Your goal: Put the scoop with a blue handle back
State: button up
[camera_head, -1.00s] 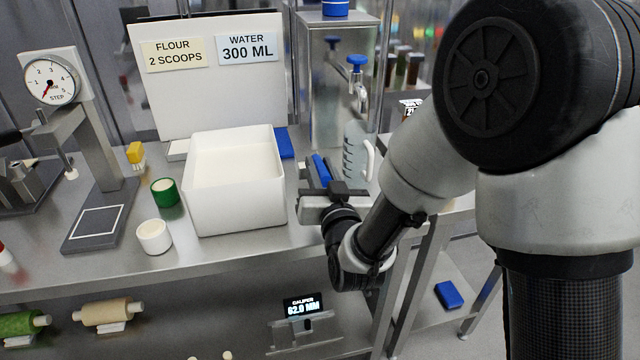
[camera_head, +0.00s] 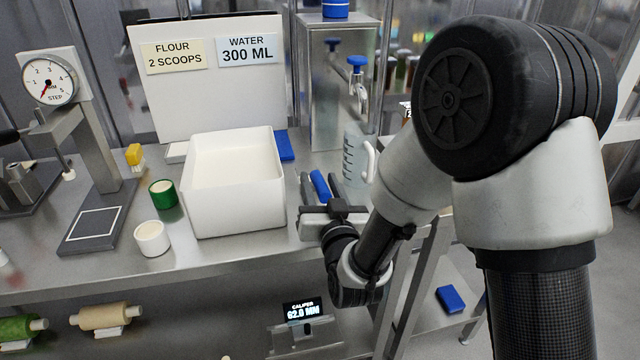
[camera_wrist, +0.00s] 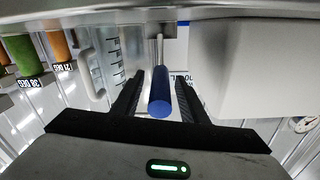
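The scoop's blue handle (camera_head: 320,186) shows just right of the white flour bin. In the wrist view the blue handle (camera_wrist: 160,94) lies between my two fingers, with a thin metal shank (camera_wrist: 160,50) beyond it. My gripper (camera_head: 322,188) is open around the handle. Small gaps show between the handle and both fingers (camera_wrist: 159,90). The scoop's cup is not clearly visible. The white flour bin (camera_head: 240,210) is filled with pale flour and stands left of my gripper.
A clear measuring jug (camera_head: 352,160) stands close behind and right of my gripper. A steel water tank with a blue-handled tap (camera_head: 357,64) is behind it. A white cup (camera_head: 152,238) and a green cup (camera_head: 163,193) stand left of the bin. The table's front edge is near.

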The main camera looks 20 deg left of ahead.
jog(key=shift+r, duration=0.1)
jog(key=shift+r+p, duration=0.2)
jog(key=shift+p, duration=0.15)
jog(key=p+v, duration=0.1)
jog(key=v, duration=0.5)
jog(key=shift+s+d+r+p, duration=0.1)
jog(key=shift+s+r+p, duration=0.1)
jog(key=shift+p, duration=0.2)
jog(key=p, duration=0.3)
jog(key=shift+s+d, duration=0.1)
jog(key=shift+s, duration=0.05)
jog(key=p+v, duration=0.2)
jog(key=p, duration=0.3)
jog(key=shift+d+f+p, duration=0.1)
jog(key=shift+p, duration=0.3)
jog(key=v, duration=0.3)
jog(key=shift+f, duration=0.3)
